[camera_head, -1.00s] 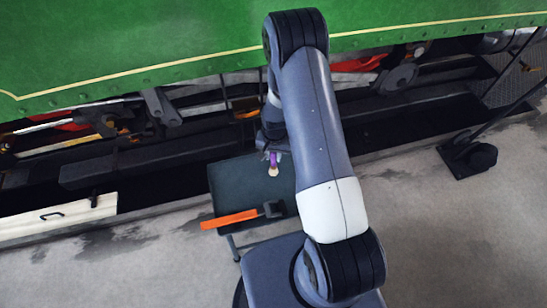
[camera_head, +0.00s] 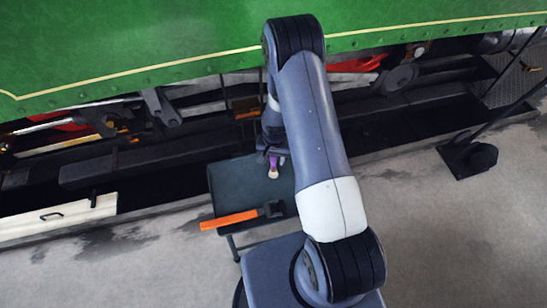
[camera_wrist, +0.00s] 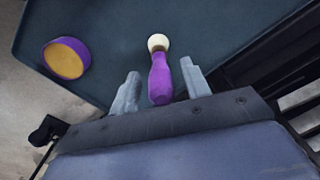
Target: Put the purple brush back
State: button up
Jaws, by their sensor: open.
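The purple brush (camera_head: 273,164) has a pale, rounded bristle end. In the wrist view the brush (camera_wrist: 160,82) is between the two fingers of my gripper (camera_wrist: 159,77), with a gap on each side. The fingers are open. In the head view my gripper (camera_head: 273,153) is over the back part of the dark table, partly hidden by my arm. The brush's bristle end points away from my palm. I cannot tell whether the brush rests on the tabletop or stands up.
The dark table (camera_head: 228,180) carries a hammer with an orange handle (camera_head: 230,219) near its front edge. A purple round tin with a yellow-brown top (camera_wrist: 66,58) shows in the wrist view. The green tram side (camera_head: 140,45) and its dark running gear lie behind.

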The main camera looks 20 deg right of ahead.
notch_tip(320, 180, up, 12)
jog(key=shift+s+d+r, duration=0.1)
jog(key=shift+s+r, duration=0.05)
dwell(0.5)
